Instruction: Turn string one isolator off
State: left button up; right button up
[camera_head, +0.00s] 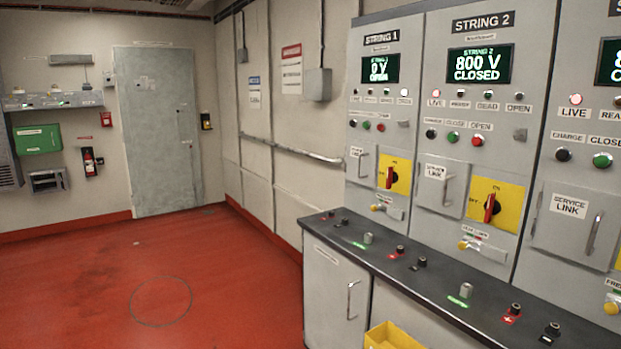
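The STRING 1 cabinet (376,130) stands at the right of the room, left of the STRING 2 cabinet. Its screen (380,69) reads what looks like "0 V OPEN". The string one isolator, a red rotary handle (389,177) on a yellow plate (402,170), sits at the cabinet's lower right. The handle looks near upright; its small markings are too blurred to tell its position for sure. Neither of my grippers is in view.
A dark counter (335,226) with terminals runs before the cabinets, with a yellow bin (393,338) below. The red floor (220,270) at left is clear.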

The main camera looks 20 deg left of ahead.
aim_at(392, 176)
jog(key=u, duration=0.2)
jog(key=i+j, duration=0.35)
jog(key=i+j+u, duration=0.1)
jog(key=i+j, duration=0.2)
jog(key=j, duration=0.25)
